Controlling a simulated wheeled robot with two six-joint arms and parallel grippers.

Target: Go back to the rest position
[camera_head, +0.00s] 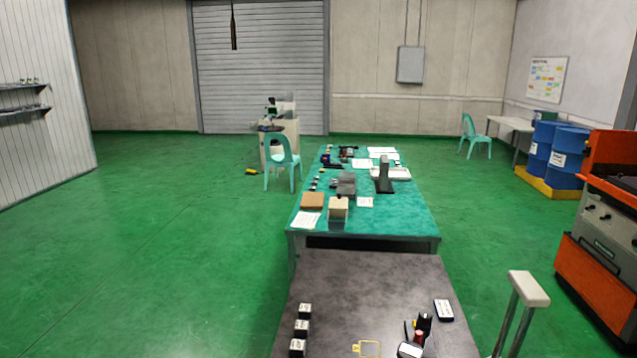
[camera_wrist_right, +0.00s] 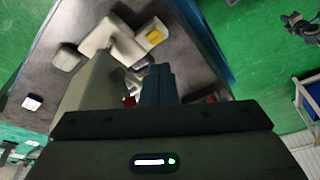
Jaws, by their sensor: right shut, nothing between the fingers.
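My right gripper (camera_wrist_right: 158,72) shows in the right wrist view, its dark fingers shut with nothing held between them. A grey table (camera_wrist_right: 45,85) lies beyond it in that view, with the fingers covering part of it. My left gripper is not in view, and neither gripper shows in the head view.
An orange machine (camera_head: 590,290) stands at right. Green floor at left is clear.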

